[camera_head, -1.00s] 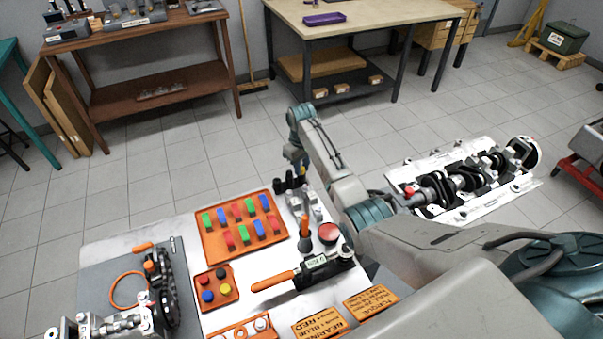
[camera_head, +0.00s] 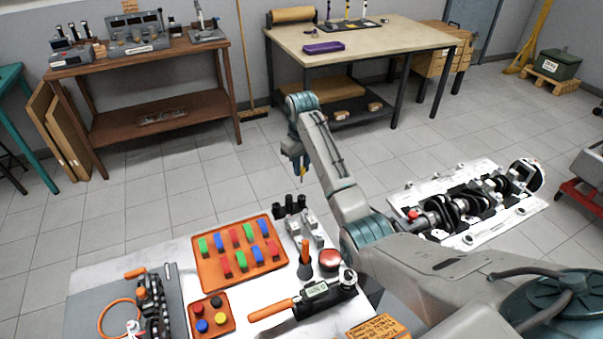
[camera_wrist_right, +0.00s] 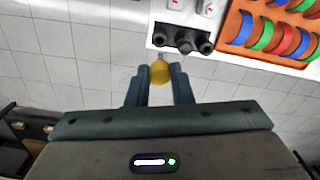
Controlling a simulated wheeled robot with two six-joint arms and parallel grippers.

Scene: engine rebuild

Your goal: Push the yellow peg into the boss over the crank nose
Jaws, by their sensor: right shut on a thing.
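My right gripper (camera_head: 300,172) hangs beyond the back edge of the white work table in the head view. It is shut on the yellow peg (camera_wrist_right: 160,72), which shows between its fingers in the right wrist view. In the head view the peg (camera_head: 302,180) is a small yellow tip pointing down. A crankshaft (camera_head: 465,202) lies in a white engine block (camera_head: 408,201) at the right, with a red part near its left end. The gripper is apart from it. I cannot pick out the boss over the crank nose. My left gripper is not in view.
The table holds an orange tray (camera_head: 209,278) of coloured shells, a small tray (camera_head: 194,323) of coloured caps, black sockets (camera_head: 290,205), an orange-handled tool (camera_head: 272,309) and a chain assembly (camera_head: 152,310). Open tiled floor (camera_head: 190,165) lies behind. My right arm crosses the middle.

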